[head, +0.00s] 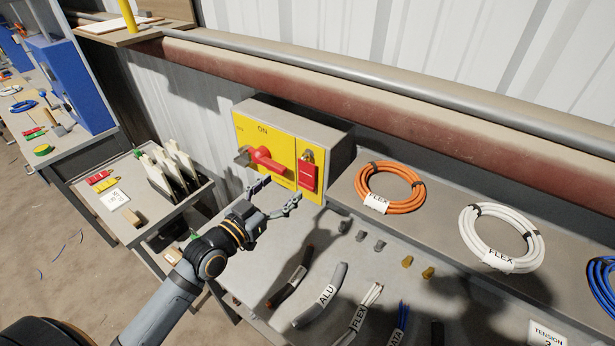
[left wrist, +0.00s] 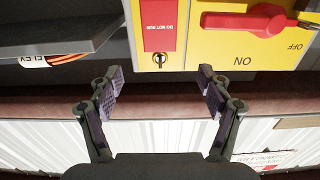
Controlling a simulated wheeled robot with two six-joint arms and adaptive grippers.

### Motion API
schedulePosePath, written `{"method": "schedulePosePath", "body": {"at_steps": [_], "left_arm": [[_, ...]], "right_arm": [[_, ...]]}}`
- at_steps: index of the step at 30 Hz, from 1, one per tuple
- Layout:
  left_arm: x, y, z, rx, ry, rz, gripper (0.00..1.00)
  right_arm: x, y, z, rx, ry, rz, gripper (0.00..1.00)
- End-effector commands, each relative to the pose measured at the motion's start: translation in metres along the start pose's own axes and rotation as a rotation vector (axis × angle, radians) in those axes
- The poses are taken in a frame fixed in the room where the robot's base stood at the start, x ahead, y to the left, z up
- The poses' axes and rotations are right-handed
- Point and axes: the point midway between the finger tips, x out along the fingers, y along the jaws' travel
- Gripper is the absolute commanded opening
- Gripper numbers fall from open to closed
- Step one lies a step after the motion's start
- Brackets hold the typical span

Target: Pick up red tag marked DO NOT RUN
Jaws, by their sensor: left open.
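The red tag (head: 308,172) hangs on the right part of the yellow face of the switch box (head: 278,152). In the left wrist view the tag (left wrist: 158,24) appears upside down with the words DO NOT RUN, beside a small metal hook or lock (left wrist: 159,58). The red switch handle (head: 266,160) is to its left in the head view. My left gripper (head: 281,194) is open and empty, in front of and below the box, apart from the tag. In the left wrist view the tag lies beyond the gap between the fingers (left wrist: 159,76). My right gripper is not in view.
An orange cable coil (head: 390,187) and a white coil (head: 500,237) lie on the shelf right of the box. Several cable pieces, one labelled ALU (head: 321,296), lie on the bench below. A side table (head: 130,235) with upright cards stands left.

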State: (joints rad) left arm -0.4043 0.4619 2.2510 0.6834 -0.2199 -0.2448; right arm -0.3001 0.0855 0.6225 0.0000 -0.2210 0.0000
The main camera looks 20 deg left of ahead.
Motion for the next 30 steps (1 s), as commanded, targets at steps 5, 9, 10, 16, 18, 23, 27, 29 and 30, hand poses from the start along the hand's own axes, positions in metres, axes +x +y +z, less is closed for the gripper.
{"method": "schedulePosePath", "body": {"at_steps": [5, 9, 10, 16, 18, 23, 27, 29, 30], "left_arm": [[0.028, -0.001, 0.001, -0.005, 0.005, -0.002, 0.78], [0.035, 0.001, 0.001, 0.000, 0.001, 0.003, 0.78], [0.035, 0.001, 0.000, 0.000, 0.000, 0.004, 0.78], [0.056, 0.000, -0.005, -0.008, 0.003, 0.002, 0.78], [0.069, 0.000, -0.006, -0.007, 0.004, 0.002, 0.78], [0.086, 0.000, -0.002, -0.002, 0.000, 0.003, 0.78], [0.087, 0.000, -0.001, 0.000, 0.000, 0.004, 0.78], [0.086, 0.000, -0.001, 0.000, 0.000, 0.003, 0.78], [0.086, 0.000, -0.001, 0.000, 0.000, 0.003, 0.76]], "right_arm": [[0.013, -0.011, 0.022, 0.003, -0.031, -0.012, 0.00], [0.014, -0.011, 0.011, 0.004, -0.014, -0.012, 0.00], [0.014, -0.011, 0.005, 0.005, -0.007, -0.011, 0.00], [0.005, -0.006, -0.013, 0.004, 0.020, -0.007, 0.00], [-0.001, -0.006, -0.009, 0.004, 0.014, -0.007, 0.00], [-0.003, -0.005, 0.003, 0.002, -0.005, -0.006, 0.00], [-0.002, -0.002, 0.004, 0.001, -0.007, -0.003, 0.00], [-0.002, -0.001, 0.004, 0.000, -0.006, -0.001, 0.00], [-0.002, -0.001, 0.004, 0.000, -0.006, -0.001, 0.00]]}}
